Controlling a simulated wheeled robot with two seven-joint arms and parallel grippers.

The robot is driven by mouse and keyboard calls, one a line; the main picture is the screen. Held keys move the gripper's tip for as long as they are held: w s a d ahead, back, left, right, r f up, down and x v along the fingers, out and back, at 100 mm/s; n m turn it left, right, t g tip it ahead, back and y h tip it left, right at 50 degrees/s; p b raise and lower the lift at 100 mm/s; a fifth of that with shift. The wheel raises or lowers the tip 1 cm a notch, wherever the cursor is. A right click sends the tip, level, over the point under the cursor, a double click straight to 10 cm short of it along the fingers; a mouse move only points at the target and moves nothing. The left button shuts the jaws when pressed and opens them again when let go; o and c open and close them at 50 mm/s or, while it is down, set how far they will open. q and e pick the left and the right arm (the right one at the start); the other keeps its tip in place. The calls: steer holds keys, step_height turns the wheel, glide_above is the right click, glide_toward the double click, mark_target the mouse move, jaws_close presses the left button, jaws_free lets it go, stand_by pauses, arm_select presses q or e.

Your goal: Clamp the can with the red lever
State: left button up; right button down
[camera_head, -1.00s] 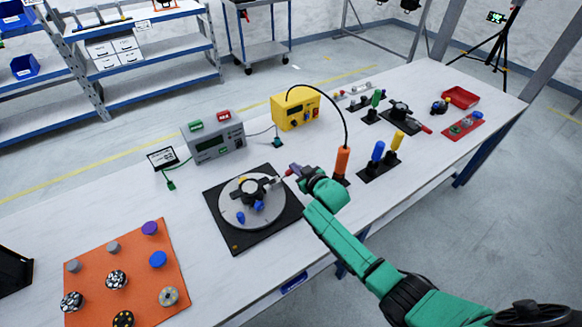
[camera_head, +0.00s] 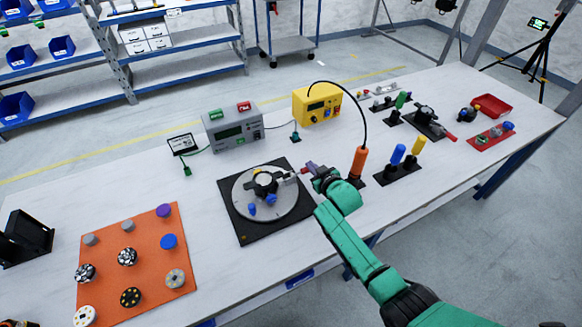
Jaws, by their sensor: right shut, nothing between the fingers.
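A round grey plate (camera_head: 245,206) lies on a black square base (camera_head: 240,226) in the middle of the table. A dark clamp fixture (camera_head: 264,182) stands on the plate with small blue parts beside it. My right gripper (camera_head: 299,172) is shut just right of the fixture. A reddish-purple piece (camera_head: 311,166) shows at the gripper; I cannot tell whether it is a lever or part of the gripper. Farther right, a black fixture (camera_head: 427,118) has a red lever (camera_head: 448,137) pointing to the right. The can itself cannot be made out clearly. My left gripper is not in view.
An orange mat (camera_head: 140,255) with several round parts lies at front left. A grey meter (camera_head: 233,130), a yellow unit (camera_head: 317,106) and an orange-handled tool (camera_head: 358,162) stand behind and right. Blue and yellow handles (camera_head: 398,160) stand at right. White table is bare between mat and base.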

step_height(320, 180, up, 6)
steer(key=f+p, duration=0.1)
steer(key=p, duration=0.4)
steer(key=b+v, duration=0.1)
steer(key=v, duration=0.8)
steer(key=shift+d+f, duration=0.25)
steer(key=shift+d, duration=0.1)
